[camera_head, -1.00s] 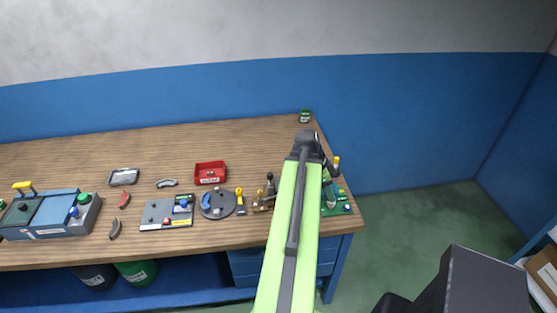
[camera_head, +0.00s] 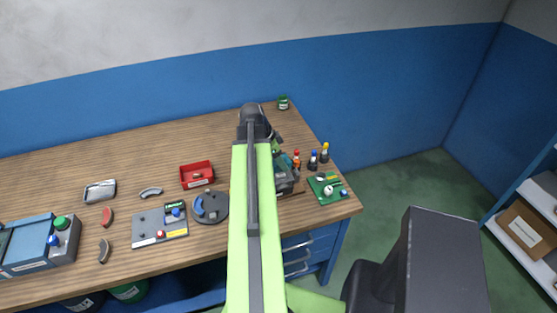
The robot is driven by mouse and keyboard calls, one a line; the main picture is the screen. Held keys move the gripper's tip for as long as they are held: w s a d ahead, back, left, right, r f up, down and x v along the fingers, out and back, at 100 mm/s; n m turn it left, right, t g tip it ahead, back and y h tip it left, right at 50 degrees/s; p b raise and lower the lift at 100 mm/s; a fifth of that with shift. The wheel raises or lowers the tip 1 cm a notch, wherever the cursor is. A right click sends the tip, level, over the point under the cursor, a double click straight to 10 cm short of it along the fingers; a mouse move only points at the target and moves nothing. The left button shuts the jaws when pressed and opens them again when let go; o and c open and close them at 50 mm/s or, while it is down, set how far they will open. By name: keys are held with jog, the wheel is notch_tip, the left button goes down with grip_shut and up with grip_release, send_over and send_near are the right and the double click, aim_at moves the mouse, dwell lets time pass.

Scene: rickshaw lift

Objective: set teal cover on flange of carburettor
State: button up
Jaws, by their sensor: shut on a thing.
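My gripper (camera_head: 285,180) is partly in view just right of my green upper arm, low over the right part of the bench. It is small and dark here, and its fingertips are hard to make out. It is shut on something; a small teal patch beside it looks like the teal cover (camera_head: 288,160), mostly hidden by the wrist. I cannot make out the carburettor or its flange; my arm blocks that stretch of bench.
Left of my arm are a round dark fixture (camera_head: 210,207), a red bin (camera_head: 197,174) and a grey panel (camera_head: 159,229).

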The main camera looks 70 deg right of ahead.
jog(key=shift+s+f+b, duration=0.1)
jog(key=shift+f+b, duration=1.7)
jog(key=shift+f, duration=0.4)
jog(key=shift+f+b, duration=0.45)
jog(key=o, duration=1.5)
jog(key=shift+o, duration=0.4)
jog(key=o, duration=0.3)
jog(key=shift+r, duration=0.1)
